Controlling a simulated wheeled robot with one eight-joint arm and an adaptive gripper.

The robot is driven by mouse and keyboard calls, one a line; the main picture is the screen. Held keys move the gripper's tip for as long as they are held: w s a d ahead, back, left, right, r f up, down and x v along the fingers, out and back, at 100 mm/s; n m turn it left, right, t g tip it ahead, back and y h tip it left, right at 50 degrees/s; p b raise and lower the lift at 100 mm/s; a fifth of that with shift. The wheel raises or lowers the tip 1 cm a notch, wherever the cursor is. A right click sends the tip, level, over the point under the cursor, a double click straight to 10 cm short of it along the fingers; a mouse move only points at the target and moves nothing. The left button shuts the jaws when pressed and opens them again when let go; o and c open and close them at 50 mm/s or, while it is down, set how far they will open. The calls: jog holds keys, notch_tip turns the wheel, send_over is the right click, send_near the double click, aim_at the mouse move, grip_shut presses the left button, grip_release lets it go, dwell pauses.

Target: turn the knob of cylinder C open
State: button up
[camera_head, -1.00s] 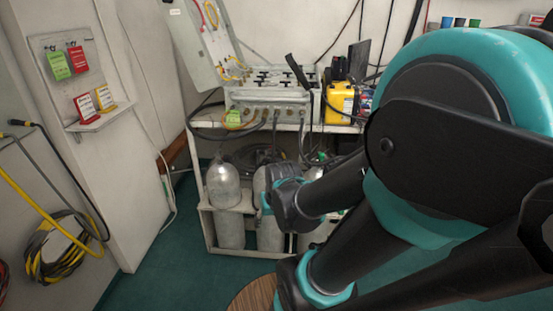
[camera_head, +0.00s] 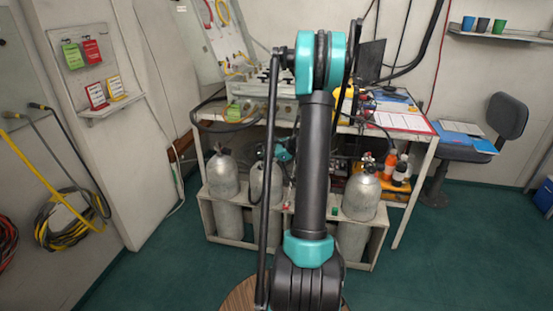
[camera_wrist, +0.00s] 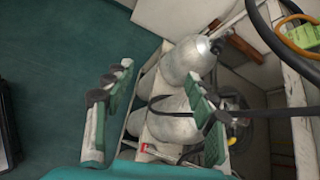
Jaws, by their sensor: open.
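Several grey gas cylinders stand in a white rack under the bench: a left cylinder (camera_head: 222,178), a second cylinder (camera_head: 262,184) beside it, and a right cylinder (camera_head: 360,197). My arm hides the middle of the row. I see no readable letter, so I cannot tell which is cylinder C. In the wrist view, one cylinder (camera_wrist: 184,62) shows a dark valve knob (camera_wrist: 217,46), and another cylinder (camera_wrist: 172,122) lies partly behind a finger. My gripper (camera_wrist: 160,76) is open and empty, its fingers apart above the cylinders. In the head view it is mostly hidden behind my arm.
The bench (camera_head: 425,150) above the rack carries an air panel (camera_head: 250,92) and papers. Dark hoses hang around the panel. An orange bottle (camera_head: 391,160) stands right of the right cylinder. A chair (camera_head: 506,116) is farther right. The green floor (camera_head: 165,265) is clear at left.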

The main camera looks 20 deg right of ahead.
jog(key=w+d+f+m+t+y, duration=0.1)
jog(key=d+f+m+t, duration=0.1)
jog(key=d+f+m, duration=0.45)
jog(key=w+d+f+m+t+y, duration=0.1)
jog(key=w+d+f+m+t, duration=0.15)
jog(key=d, duration=0.65)
jog(key=d+f+m+t+y, duration=0.1)
jog(key=d+f+m+t, duration=0.2)
jog(key=d+m, duration=0.4)
jog(key=shift+n+g, duration=0.25)
jog(key=shift+n, duration=0.45)
jog(key=x, duration=1.1)
jog(key=d+x, duration=0.1)
jog(key=x, duration=0.4)
jog(key=shift+w+a, duration=0.2)
jog(key=shift+w, duration=0.45)
jog(key=c, duration=1.2)
jog(key=shift+o, duration=0.2)
